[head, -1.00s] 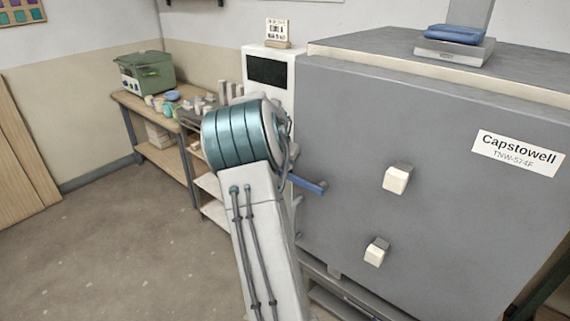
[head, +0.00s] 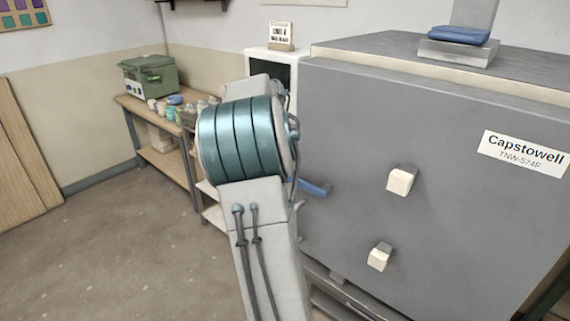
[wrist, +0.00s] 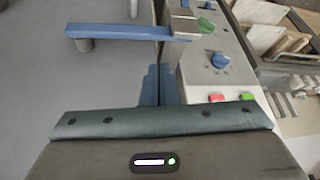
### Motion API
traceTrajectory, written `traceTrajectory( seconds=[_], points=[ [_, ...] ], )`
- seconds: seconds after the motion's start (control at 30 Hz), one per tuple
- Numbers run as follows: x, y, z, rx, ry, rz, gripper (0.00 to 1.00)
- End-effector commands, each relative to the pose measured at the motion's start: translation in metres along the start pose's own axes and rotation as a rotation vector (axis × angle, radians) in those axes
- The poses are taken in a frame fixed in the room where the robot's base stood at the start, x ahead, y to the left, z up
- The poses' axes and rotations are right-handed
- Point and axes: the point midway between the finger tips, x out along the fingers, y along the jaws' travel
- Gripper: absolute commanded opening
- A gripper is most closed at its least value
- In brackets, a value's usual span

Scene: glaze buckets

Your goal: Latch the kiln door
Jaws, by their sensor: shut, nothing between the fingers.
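The kiln door (head: 350,130) is a large grey panel with a "Capstowell" label, and it looks flush with the kiln body. Its blue latch handle (head: 313,187) sticks out near the left edge, partly hidden by my arm. In the wrist view the blue handle (wrist: 125,32) lies roughly level, its right end by the seam between door and control panel. My gripper (wrist: 158,70) is shut and empty, its blue fingertips just below the handle in that picture. I cannot tell whether they touch it. In the head view my arm hides the gripper.
The control panel (wrist: 222,82) beside the door carries a blue knob (wrist: 220,60), a red button (wrist: 217,98) and a green button (wrist: 247,97). Two pale blocks (head: 401,181) stick out from the door. A worktable (head: 165,155) with pots stands at left; the floor before it is clear.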

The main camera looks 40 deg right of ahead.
Motion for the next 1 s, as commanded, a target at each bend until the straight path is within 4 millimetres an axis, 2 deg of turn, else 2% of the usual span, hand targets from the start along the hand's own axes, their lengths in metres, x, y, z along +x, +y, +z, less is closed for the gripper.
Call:
traceTrajectory(
  seconds=[0.1, 0.3, 1.0],
  points=[
    [-0.023, -0.001, 0.001, -0.001, 0.002, -0.003, 0.00],
    [-0.045, -0.001, 0.001, -0.001, 0.000, -0.001, 0.00],
    [-0.050, -0.001, 0.004, -0.007, -0.006, -0.006, 0.00]
  ],
)
